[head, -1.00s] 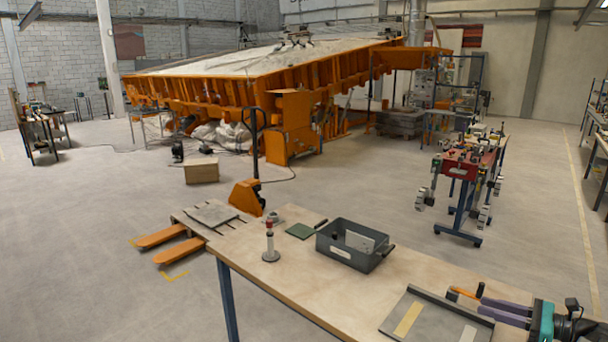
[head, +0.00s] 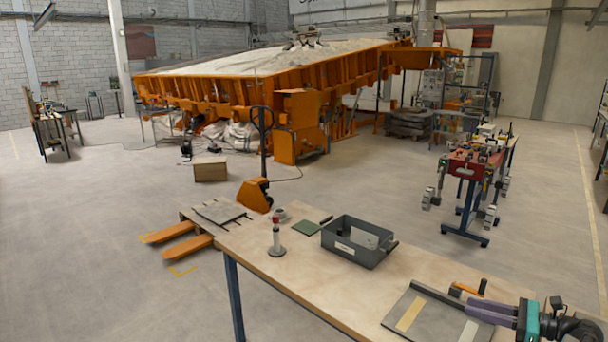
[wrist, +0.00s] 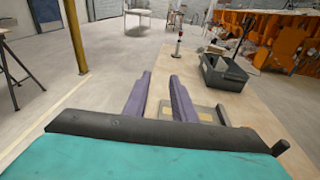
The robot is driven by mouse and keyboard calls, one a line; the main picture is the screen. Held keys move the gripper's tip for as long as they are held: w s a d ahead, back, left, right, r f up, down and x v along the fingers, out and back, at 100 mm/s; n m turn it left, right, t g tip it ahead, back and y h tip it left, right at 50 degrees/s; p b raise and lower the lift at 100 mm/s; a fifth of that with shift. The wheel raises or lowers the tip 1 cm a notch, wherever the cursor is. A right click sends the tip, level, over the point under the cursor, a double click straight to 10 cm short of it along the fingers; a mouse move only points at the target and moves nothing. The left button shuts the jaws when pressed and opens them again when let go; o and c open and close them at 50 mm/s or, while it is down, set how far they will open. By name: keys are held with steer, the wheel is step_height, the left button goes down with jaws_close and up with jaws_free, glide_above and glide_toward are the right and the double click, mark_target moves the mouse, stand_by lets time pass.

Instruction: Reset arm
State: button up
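My gripper (head: 478,310) is at the lower right of the head view, over the near right part of the wooden table (head: 290,262). Its teal body and two purple fingers show. In the wrist view the fingers (wrist: 161,76) stand apart with nothing between them, so it is open and empty. A flat grey tray (head: 432,316) with a yellow strip lies on the table beside and partly behind the fingers. An orange-handled tool (head: 466,289) lies by the tray's far right edge, close to the fingers.
A dark grey bin (head: 352,250), a red-topped stand (head: 276,243) and a green square (head: 307,228) are farther along the table. Beyond are an orange pallet jack (head: 255,194), a red cart (head: 470,166) and the orange sandbed (head: 300,105).

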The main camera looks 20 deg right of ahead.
steer(key=w+a+f+n+g+y+b, duration=0.1)
steer(key=w+a+f+g+y, duration=0.1)
steer(key=w+a+f, duration=0.7)
steer(key=w+a+f+n+g+y+b, duration=0.2)
steer(key=w+a+f+g, duration=0.15)
steer(key=a, duration=0.95)
steer(key=s+a+f+n+g+b, duration=0.1)
steer(key=s+a+f+n+g, duration=0.15)
steer(key=a+f, duration=0.75)
steer(key=s+a+f+n+g+b, duration=0.15)
steer(key=a+f+g, duration=0.25)
steer(key=a+f, duration=0.55)
steer(key=s+a+f+n+g+h+b, duration=0.3)
steer(key=s+a+f+n+g+h, duration=0.4)
steer(key=s+a+f, duration=1)
steer(key=s+d+f+n+h, duration=0.6)
steer(key=s+d+n, duration=0.3)
steer(key=n, duration=0.5)
steer(key=shift+s+d+f+n+h+b, duration=0.2)
steer(key=shift+d+f+n+h+b, duration=0.2)
steer(key=shift+d+f, duration=0.1)
